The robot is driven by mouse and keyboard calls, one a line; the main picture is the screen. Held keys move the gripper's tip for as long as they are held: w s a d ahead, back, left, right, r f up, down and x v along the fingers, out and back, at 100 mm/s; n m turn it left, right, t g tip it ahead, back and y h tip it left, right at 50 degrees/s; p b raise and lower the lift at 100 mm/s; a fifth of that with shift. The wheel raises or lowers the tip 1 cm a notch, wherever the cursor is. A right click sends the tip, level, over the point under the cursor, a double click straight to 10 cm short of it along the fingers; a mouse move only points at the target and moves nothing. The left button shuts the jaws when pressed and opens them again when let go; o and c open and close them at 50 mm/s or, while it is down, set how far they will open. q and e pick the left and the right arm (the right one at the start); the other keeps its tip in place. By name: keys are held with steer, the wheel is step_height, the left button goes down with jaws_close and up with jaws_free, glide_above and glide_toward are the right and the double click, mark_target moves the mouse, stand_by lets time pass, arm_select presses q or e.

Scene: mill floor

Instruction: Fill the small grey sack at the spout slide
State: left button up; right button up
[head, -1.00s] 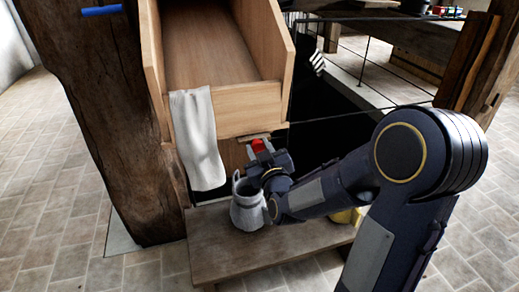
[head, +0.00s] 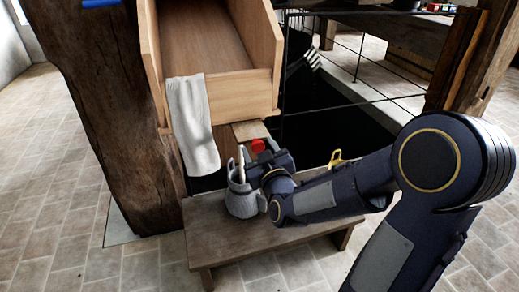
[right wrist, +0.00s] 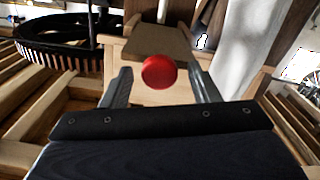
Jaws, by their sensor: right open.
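The small grey sack (head: 241,200) stands upright on a low wooden bench (head: 215,236) below the spout slide. A pale upright piece shows at its mouth; I cannot tell what it is. The spout slide (head: 232,95) is a sloping wooden trough with a low front board. A red knob (head: 258,146) shows below it, in front of a wooden board (head: 250,130). My right gripper (right wrist: 160,82) is open, and the red knob (right wrist: 159,72) shows between its fingers in the right wrist view. I cannot tell whether they touch it. My left gripper is not in view.
A white cloth (head: 192,125) hangs over the trough's front left. A thick wooden post (head: 110,120) stands on the left. A yellow object (head: 337,158) shows behind my right arm. A dark opening lies behind the bench, with thin rails across it. Brick floor is clear in front.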

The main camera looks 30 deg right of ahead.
steer(key=p+v, duration=0.1)
steer(key=v, duration=0.6)
steer(key=shift+s, duration=0.4)
steer(key=shift+a, duration=0.1)
steer(key=s+a+f+m+g+y, duration=0.1)
steer(key=s+a+f+g+y, duration=0.1)
steer(key=s+a+g+y, duration=0.3)
steer(key=s+a+f+g, duration=0.1)
steer(key=s+g, duration=0.2)
steer(key=s, duration=0.4)
steer(key=s+a+f+m+g+y, duration=0.1)
steer(key=s+a+f+g+y, duration=0.1)
steer(key=s+a+g+y, duration=0.3)
step_height(320, 180, up, 26)
steer(key=d+t+h+p, duration=0.1)
steer(key=d+p, duration=0.1)
steer(key=p, duration=2.4)
steer(key=shift+s+d+h, duration=0.15)
steer(key=shift+s+h, duration=0.25)
